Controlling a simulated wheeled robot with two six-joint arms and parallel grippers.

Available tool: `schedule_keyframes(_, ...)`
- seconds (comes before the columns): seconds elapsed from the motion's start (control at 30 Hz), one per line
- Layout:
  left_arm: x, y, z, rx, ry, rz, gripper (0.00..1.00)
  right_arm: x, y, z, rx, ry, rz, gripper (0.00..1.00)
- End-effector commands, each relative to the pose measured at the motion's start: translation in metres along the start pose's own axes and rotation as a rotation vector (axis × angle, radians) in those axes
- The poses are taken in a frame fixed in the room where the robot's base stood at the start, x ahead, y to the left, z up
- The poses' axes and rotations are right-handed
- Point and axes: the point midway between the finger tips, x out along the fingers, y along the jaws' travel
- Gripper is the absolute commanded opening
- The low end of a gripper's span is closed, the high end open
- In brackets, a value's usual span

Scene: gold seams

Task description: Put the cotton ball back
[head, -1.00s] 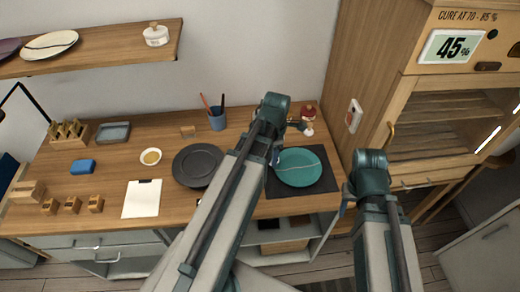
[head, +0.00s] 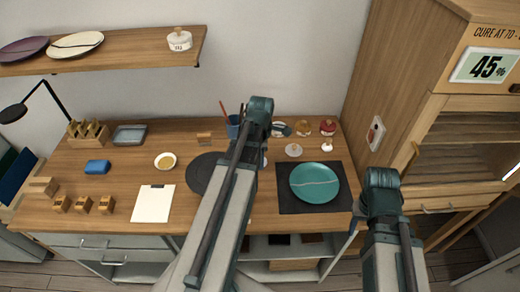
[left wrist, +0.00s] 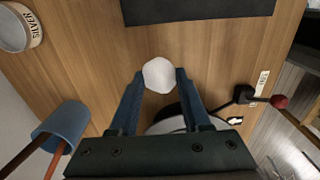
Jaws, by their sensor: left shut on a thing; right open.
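My left gripper (left wrist: 158,88) is shut on the cotton ball (left wrist: 157,74), a white rounded ball between its fingertips in the left wrist view. It is above bare wood of the table, between the blue cup and the dark mat. In the head view my left arm hides most of this gripper, and I cannot make out the ball there. My right gripper (head: 358,212) is open at the table's front right, beside the mat, and looks empty. A white lidded jar (head: 180,39) stands on the wall shelf; its label is too small to read.
A teal plate (head: 314,183) lies on the dark mat (head: 330,207). A blue cup (head: 233,126) holds brushes. Small jars (head: 328,127) stand at the back, one labelled SILVER (left wrist: 20,28). A dark plate (head: 200,172) is partly behind my left arm. A wooden cabinet (head: 400,75) stands right.

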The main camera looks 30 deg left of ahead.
Motion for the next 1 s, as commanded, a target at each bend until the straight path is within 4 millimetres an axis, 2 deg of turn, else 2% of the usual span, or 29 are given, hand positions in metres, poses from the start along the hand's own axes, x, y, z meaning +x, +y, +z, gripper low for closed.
schedule_keyframes(0.03,0.003,0.021,0.001,-0.002,0.0,0.0,0.03,0.003,0.0,0.0,0.0,0.0,0.0,0.5)
schedule_keyframes(0.1,0.004,0.039,0.001,-0.003,0.0,0.0,0.03,0.004,0.0,0.0,0.0,0.0,0.0,0.5)
schedule_keyframes(0.2,0.006,0.061,0.001,-0.002,0.0,0.0,0.03,0.006,-0.001,0.0,0.0,0.0,0.0,0.5)
schedule_keyframes(0.3,0.007,0.073,0.001,0.0,0.0,0.0,0.03,0.007,-0.001,0.0,0.0,0.0,0.0,0.5)
schedule_keyframes(0.53,0.007,0.077,0.0,-0.001,0.0,0.0,0.03,0.007,-0.001,0.0,0.0,0.0,0.0,0.5)
schedule_keyframes(0.67,0.009,0.093,0.0,-0.001,0.0,0.0,0.03,0.009,-0.001,-0.001,0.0,0.0,0.0,0.5)
schedule_keyframes(0.7,0.02,0.088,0.0,-0.001,0.0,0.0,0.03,0.019,-0.002,-0.001,0.0,0.0,0.0,0.5)
schedule_keyframes(0.83,0.039,0.087,0.0,-0.001,0.0,0.0,0.03,0.038,-0.004,-0.002,0.0,0.0,0.0,0.5)
schedule_keyframes(1.0,0.045,0.087,0.0,-0.001,0.0,0.0,0.03,0.045,-0.004,-0.003,0.0,0.0,0.0,0.5)
